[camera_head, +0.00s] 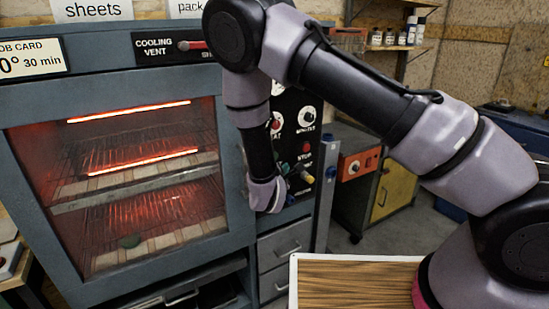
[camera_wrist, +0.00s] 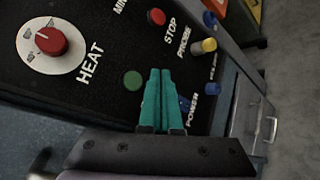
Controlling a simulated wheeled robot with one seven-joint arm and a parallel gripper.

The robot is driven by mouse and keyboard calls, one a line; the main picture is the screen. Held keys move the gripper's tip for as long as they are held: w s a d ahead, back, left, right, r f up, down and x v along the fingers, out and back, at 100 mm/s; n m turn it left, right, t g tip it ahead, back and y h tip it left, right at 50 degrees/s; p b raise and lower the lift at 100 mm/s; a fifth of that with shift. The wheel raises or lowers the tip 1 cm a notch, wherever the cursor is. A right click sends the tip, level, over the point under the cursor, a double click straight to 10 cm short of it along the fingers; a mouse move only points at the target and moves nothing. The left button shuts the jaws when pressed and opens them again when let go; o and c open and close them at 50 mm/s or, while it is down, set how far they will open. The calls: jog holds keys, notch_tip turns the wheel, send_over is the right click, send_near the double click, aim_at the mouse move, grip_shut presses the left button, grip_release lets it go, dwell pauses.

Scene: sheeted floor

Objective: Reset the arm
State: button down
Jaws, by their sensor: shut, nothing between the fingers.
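My gripper (camera_wrist: 160,72) shows in the wrist view with its two teal fingers shut together and nothing between them. Its fingertips are in front of the oven's black control panel (camera_wrist: 110,60), beside a green button (camera_wrist: 133,80). I cannot tell whether they touch the panel.
The oven (camera_head: 22,200) has a glass door with glowing heaters (camera_head: 130,110) behind it. The panel carries a red HEAT knob (camera_wrist: 50,41), a red STOP button (camera_wrist: 156,17) and a yellow PROBE plug (camera_wrist: 208,45). A wood-topped surface (camera_head: 345,285) is at the front.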

jog(key=s+d+r+m+g+h, duration=0.1)
jog(key=d+r+m+g+h, duration=0.25)
jog(key=d+r+m, duration=0.4)
jog(key=s+d+r+m+g+h, duration=0.1)
jog(key=d+r+m+g+h, duration=0.3)
jog(key=d+r, duration=0.65)
jog(key=s+d+r+m+g+y, duration=0.2)
jog(key=s+d+m, duration=0.2)
jog(key=d, duration=0.1)
jog(key=s+d+r+m+g+y, duration=0.1)
jog(key=s+d+r+m+g, duration=0.2)
jog(key=s+d, duration=0.25)
jog(key=s+a+r+m+t+y, duration=0.1)
jog(key=s+r+m+t+y, duration=0.3)
jog(key=s+r+m+y, duration=0.4)
jog(key=s+r+y, duration=0.1)
jog(key=s+r, duration=0.4)
jog(key=shift+a+r, duration=0.3)
jog(key=shift+t, duration=0.25)
